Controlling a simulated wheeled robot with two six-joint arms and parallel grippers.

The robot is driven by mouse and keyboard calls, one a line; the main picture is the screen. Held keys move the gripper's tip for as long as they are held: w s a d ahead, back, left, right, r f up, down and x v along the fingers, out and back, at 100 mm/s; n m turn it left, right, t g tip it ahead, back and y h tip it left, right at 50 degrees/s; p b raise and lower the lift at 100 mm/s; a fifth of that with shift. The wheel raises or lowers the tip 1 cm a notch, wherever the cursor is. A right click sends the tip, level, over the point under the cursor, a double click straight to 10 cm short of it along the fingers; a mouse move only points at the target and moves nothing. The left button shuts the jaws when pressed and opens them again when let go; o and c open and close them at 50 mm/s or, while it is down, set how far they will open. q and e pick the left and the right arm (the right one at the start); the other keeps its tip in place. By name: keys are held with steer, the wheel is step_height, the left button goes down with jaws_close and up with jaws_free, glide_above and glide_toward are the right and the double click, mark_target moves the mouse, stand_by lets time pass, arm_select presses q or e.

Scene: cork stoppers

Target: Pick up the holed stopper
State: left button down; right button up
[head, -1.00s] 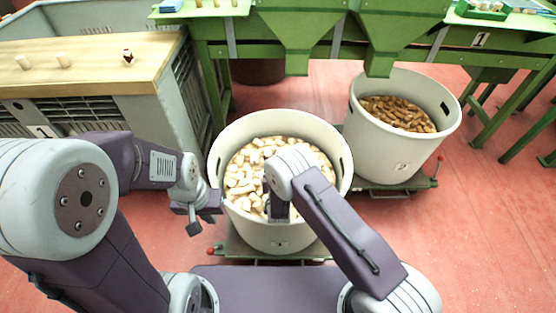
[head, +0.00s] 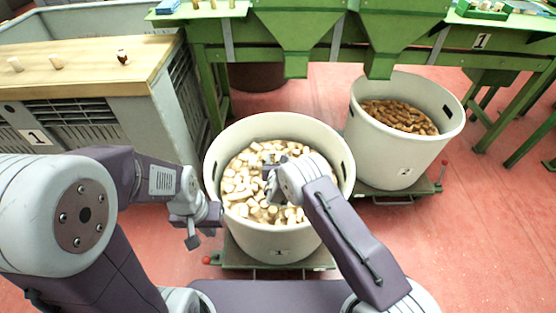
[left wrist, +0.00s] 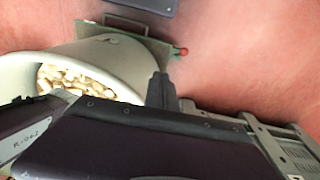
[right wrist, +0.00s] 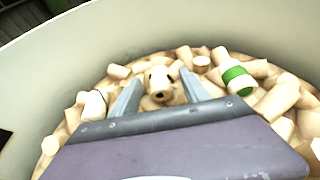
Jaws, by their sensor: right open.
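The holed stopper (right wrist: 158,83) is a pale cork with dark holes, lying on the pile in the right wrist view. My right gripper (right wrist: 160,88) is open, with one finger on each side of that stopper in the picture; I cannot tell whether they touch it. In the head view my right gripper (head: 270,180) is over the pile inside the near white bin (head: 280,238), partly hidden by my arm. My left gripper (head: 203,228) hangs outside that bin, to its left; in the left wrist view its fingers (left wrist: 160,88) look together and empty.
A stopper with a green band (right wrist: 237,80) lies right of the holed one. The bin wall (right wrist: 60,70) rises close around my right gripper. A second bin (head: 395,145) holds brown corks. A wooden-topped bench (head: 90,70) stands left, green machinery (head: 300,40) behind.

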jaws_close()
steer(key=shift+r, duration=0.15)
steer(key=shift+r+p, duration=0.3)
steer(key=r, duration=0.1)
steer(key=r+p, duration=0.2)
steer(key=r, duration=0.1)
steer(key=shift+s+d, duration=0.2)
steer(key=shift+s, duration=0.05)
steer(key=s+d+r+p, duration=0.4)
steer(key=s+d+r, duration=0.2)
steer(key=s, duration=0.2)
steer(key=shift+s+d+p, duration=0.35)
steer(key=shift+s+p, duration=0.05)
